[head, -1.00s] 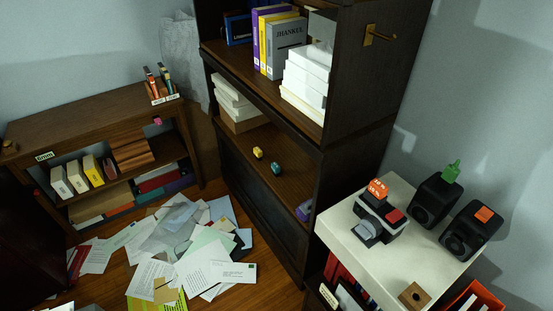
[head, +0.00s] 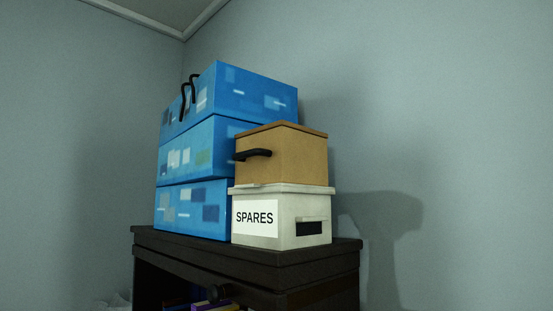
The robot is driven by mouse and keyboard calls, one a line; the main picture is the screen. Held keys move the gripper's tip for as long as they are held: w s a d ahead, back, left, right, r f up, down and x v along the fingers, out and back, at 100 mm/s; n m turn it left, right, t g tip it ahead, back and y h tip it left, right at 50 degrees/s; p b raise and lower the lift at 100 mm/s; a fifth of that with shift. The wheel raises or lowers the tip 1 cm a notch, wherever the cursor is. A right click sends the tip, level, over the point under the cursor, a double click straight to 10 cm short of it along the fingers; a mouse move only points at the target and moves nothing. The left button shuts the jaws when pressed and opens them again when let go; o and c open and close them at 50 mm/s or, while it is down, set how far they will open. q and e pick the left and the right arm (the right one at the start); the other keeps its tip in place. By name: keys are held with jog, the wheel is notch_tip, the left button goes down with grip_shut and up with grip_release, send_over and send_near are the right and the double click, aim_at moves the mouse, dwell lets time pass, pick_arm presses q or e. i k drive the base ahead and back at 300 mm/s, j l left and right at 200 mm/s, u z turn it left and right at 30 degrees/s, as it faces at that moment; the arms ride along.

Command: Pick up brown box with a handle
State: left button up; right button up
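The brown box (head: 296,158) sits on top of a white box labelled SPARES (head: 302,207), which stands on a dark cabinet. The brown box has a darker lid edge and a black handle (head: 253,154) on its left-hand front face. Neither of my grippers shows in the head view.
Blue patterned boxes (head: 186,204) are stacked just left of and behind the brown box. A black looped cable or strap (head: 185,100) hangs on the top one. The dark cabinet top (head: 340,243) has a narrow bare strip at its right. Books show on the shelf below.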

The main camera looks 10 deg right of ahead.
aim_at(281, 151)
jog(key=z, duration=0.45)
jog(key=i+j+z, duration=0.1)
jog(key=z, duration=0.35)
jog(key=i+j+z, duration=0.1)
jog(key=j+z, duration=0.2)
jog(key=z, duration=0.15)
jog(key=j+z, duration=0.2)
jog(key=z, duration=0.2)
jog(key=i+j+z, duration=0.1)
jog(key=j+z, duration=0.15)
jog(key=z, duration=0.2)
jog(key=j+z, duration=0.25)
jog(key=z, duration=0.2)
